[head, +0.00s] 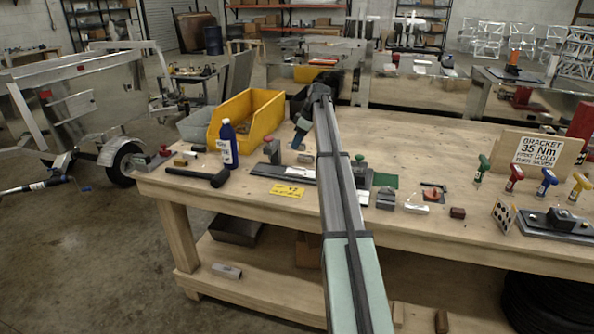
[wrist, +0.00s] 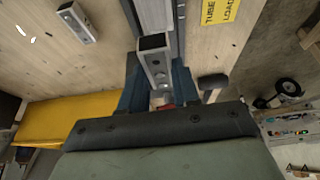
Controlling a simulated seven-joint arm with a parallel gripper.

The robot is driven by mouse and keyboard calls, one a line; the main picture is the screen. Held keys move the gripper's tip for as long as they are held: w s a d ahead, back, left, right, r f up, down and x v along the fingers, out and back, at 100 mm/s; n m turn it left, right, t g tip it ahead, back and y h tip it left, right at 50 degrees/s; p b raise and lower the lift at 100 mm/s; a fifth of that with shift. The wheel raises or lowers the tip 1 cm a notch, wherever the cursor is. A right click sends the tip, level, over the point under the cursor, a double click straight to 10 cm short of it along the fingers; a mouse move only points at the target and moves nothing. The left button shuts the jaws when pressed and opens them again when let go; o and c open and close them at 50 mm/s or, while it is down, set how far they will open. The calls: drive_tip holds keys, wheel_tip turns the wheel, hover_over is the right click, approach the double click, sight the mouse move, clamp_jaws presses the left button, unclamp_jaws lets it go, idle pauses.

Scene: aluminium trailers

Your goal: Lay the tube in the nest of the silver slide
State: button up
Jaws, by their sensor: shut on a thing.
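My gripper (wrist: 160,92) is shut on a short silver square tube (wrist: 154,58), held between the blue-teal fingers with its open end up in the wrist view. In the head view my gripper (head: 300,132) hangs above the back left of the bench; the held tube is hard to make out there. The silver slide (wrist: 153,14) runs just beyond the tube in the wrist view, with dark edges. In the head view the slide (head: 295,173) lies behind the yellow label. I cannot tell whether tube and slide touch. The nest is hidden.
Another silver tube (wrist: 77,22) lies on the bench beside the slide. The yellow label (head: 287,190) marks tube loading. Several fixtures and coloured-handled tools fill the right side.

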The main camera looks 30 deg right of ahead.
sight(305, 148)
wheel_tip(305, 148, down, 10)
drive_tip(key=shift+r, duration=0.15)
idle(0.4)
drive_tip(key=o, duration=1)
drive_tip(key=shift+o, duration=0.2)
drive_tip(key=v, duration=1.2)
